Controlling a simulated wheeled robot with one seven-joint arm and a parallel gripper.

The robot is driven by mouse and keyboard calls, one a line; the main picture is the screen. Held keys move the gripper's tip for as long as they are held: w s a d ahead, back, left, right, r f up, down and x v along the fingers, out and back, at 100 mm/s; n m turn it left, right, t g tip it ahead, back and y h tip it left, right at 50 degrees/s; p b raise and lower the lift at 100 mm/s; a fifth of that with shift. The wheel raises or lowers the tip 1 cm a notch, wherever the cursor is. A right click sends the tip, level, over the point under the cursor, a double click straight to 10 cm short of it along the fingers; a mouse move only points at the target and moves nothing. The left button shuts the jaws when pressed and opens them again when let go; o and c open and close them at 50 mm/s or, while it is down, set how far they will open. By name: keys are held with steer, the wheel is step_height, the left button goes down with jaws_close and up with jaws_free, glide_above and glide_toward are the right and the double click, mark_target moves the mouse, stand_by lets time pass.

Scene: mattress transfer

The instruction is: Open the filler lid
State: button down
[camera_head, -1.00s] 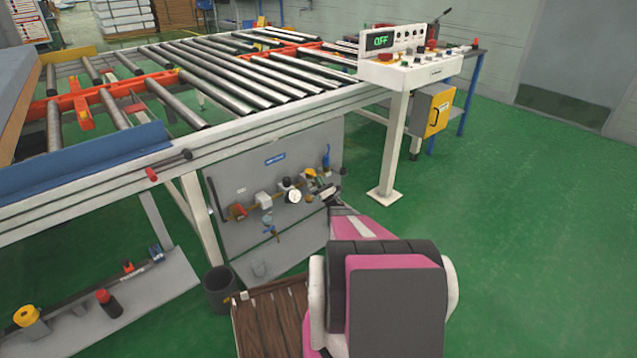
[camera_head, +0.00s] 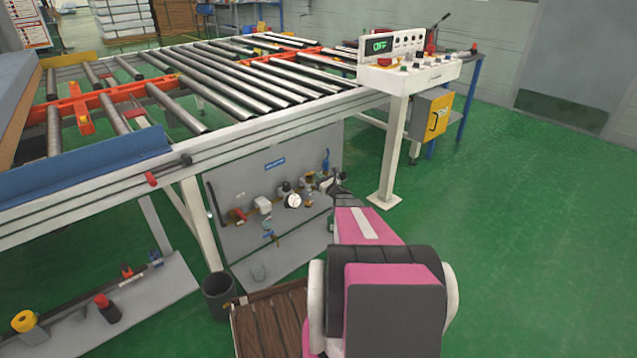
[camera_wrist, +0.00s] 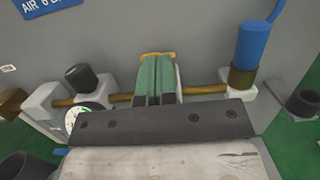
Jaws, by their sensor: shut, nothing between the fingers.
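My gripper (camera_head: 336,184) is in front of the right part of the grey panel (camera_head: 235,200) under the roller table. In the wrist view its two green fingers (camera_wrist: 155,78) are together and empty, over the brass pipe line. A yellow-orange edge (camera_wrist: 158,54) shows just beyond the fingertips; the fingers hide most of this part, and I cannot tell whether they touch it. A blue cylinder (camera_wrist: 252,45) on a brass collar stands upright to the right. I cannot tell for sure which part is the filler lid.
A black knob (camera_wrist: 85,80) and a round gauge (camera_wrist: 92,120) sit on the pipe to the left. A blue label (camera_wrist: 50,4) is on the panel above. The control desk's white leg (camera_head: 392,150) stands right of my arm. A dark bin (camera_head: 218,292) is at lower left.

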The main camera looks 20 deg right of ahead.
steer(key=shift+w+a+r+g+h, duration=0.1)
steer(key=shift+w+r+g+h, duration=0.25)
steer(key=shift+r+g, duration=0.4)
steer(key=shift+w+a+r+g+h, duration=0.15)
steer(key=shift+w+r+g+h, duration=0.2)
steer(key=shift+g, duration=0.55)
steer(key=shift+w+a+r+g+h, duration=0.1)
steer(key=shift+w+r+g+h, duration=0.2)
steer(key=shift+r+g, duration=0.5)
steer(key=shift+w+a+r, duration=0.2)
steer(key=shift+w+r, duration=0.15)
steer(key=shift+w, duration=0.25)
steer(key=shift+w+a+r, duration=0.2)
steer(key=shift+w+r, duration=0.15)
steer(key=shift+w, duration=0.2)
steer(key=shift+w+a+r, duration=0.2)
steer(key=shift+w+a, duration=0.05)
steer(key=shift+w, duration=0.35)
steer(key=shift+w+a+r, duration=0.2)
steer(key=shift+w, duration=0.5)
steer(key=shift+r, duration=0.1)
